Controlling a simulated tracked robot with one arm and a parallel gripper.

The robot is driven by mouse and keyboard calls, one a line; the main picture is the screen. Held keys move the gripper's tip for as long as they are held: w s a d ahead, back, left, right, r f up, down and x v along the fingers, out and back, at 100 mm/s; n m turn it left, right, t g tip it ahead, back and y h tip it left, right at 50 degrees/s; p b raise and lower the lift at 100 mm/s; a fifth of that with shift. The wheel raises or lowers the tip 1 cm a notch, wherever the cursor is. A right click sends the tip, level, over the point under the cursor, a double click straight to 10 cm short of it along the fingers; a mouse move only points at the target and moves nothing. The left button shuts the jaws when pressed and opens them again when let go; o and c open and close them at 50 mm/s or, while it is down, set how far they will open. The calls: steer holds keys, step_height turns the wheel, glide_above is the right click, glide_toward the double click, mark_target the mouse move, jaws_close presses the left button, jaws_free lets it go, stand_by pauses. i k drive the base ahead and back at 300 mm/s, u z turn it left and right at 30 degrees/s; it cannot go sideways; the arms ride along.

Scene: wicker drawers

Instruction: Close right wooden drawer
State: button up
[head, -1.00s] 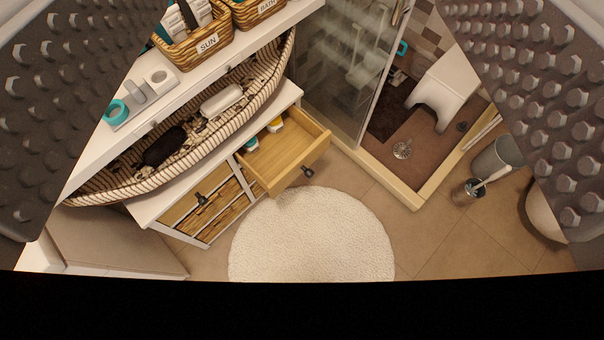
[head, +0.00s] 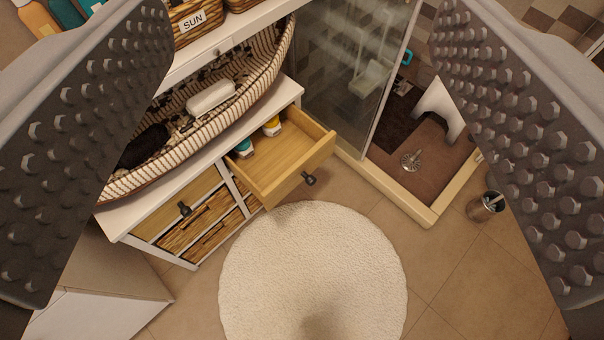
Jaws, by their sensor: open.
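The right wooden drawer (head: 290,176) is pulled out of the white cabinet (head: 120,222). It has a dark knob on its front, and a teal-and-white container (head: 244,148) and a yellow-capped one (head: 271,126) stand inside near the back. The left wooden drawer (head: 178,203) is shut, with its own dark knob. My gripper (head: 305,170) is open, with its two studded fingers at the left and right of the picture. The drawer shows in the gap between them, farther off, and neither finger is seen touching it.
A striped boat-shaped basket (head: 210,105) with a white roll in it rests on the cabinet top. A round white rug (head: 313,275) lies on the floor before the drawers. A glass shower enclosure (head: 345,75) stands to the right. A metal bin (head: 486,206) is farther right.

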mark_target(278, 164)
steer(key=z, duration=0.95)
steer(key=k, duration=0.85)
steer(key=u, duration=0.7)
steer(key=i, duration=1.05)
steer(key=z, duration=0.05)
